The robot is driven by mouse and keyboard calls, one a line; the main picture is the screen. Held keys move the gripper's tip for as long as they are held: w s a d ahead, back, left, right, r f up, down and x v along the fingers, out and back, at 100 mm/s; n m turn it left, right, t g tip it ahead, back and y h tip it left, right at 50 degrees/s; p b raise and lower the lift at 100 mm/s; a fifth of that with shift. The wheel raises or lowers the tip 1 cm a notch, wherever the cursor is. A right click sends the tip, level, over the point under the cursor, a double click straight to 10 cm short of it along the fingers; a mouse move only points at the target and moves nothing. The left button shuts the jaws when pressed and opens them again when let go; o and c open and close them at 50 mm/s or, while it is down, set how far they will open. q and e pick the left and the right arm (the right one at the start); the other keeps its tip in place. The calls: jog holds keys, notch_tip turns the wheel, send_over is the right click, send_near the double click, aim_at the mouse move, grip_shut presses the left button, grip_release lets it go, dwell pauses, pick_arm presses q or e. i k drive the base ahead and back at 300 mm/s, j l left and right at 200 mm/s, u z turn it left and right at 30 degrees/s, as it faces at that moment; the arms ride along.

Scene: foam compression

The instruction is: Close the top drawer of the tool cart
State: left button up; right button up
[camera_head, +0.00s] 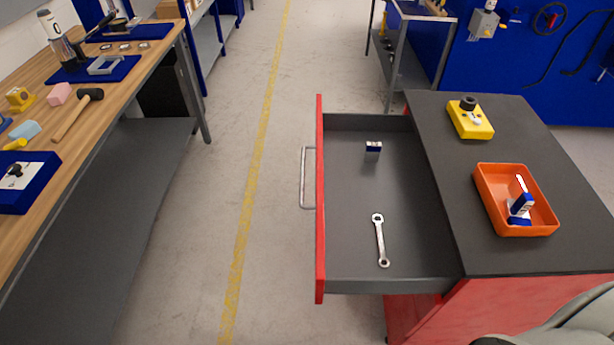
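The tool cart (480,258) stands at the right, with a dark grey top and a red body. Its top drawer (360,240) is pulled far out to the left. The drawer has a red front panel (320,230) and a grey bar handle (304,178) on its left face. A wrench (380,240) and a small dark blue and white box (373,150) lie inside the drawer. Neither gripper is in view. A grey rounded part at the bottom right corner appears to be part of my own arm.
An orange tray (484,195) and a yellow device (470,120) sit on the cart top. A wooden workbench (90,130) with tools runs along the left. A grey metal cart (395,75) stands behind. The floor between bench and drawer, with a yellow line (250,190), is clear.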

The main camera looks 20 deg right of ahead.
aim_at(399, 188)
jog(key=i+j+z, duration=0.2)
jog(key=z, duration=0.15)
jog(key=i+j+z, duration=0.2)
jog(key=z, duration=0.2)
jog(key=i+j+z, duration=0.15)
jog(key=j+z, duration=0.2)
jog(key=k+l+z, duration=0.1)
